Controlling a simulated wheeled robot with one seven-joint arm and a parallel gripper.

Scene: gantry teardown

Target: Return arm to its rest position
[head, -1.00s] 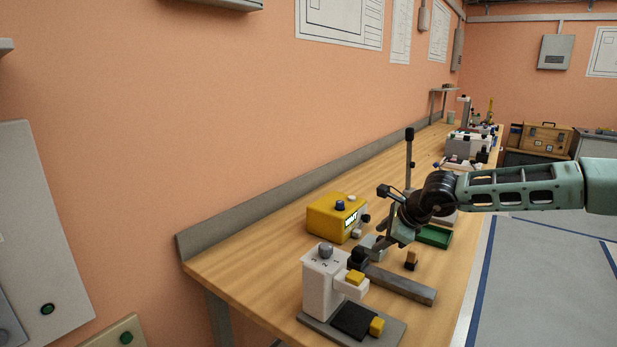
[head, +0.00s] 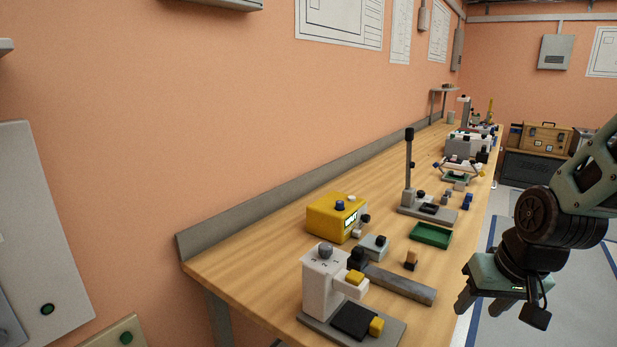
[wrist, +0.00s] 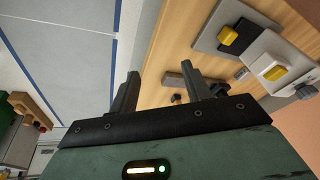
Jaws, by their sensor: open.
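My gripper (head: 484,306) hangs at the right of the head view, off the front edge of the workbench (head: 240,262) and over the floor. Its two fingers point down and stand apart, with nothing between them. In the wrist view the open fingers of my gripper (wrist: 162,92) show against the floor and the bench edge. My arm is folded in at the right side of the head view.
On the bench stand a white machine with yellow parts (head: 322,283), a yellow box (head: 335,217), a grey bar (head: 400,284), a green tray (head: 431,235) and a grey post stand (head: 409,175). Wooden cases (head: 540,138) stand farther back. The floor (head: 490,335) beside the bench looks clear.

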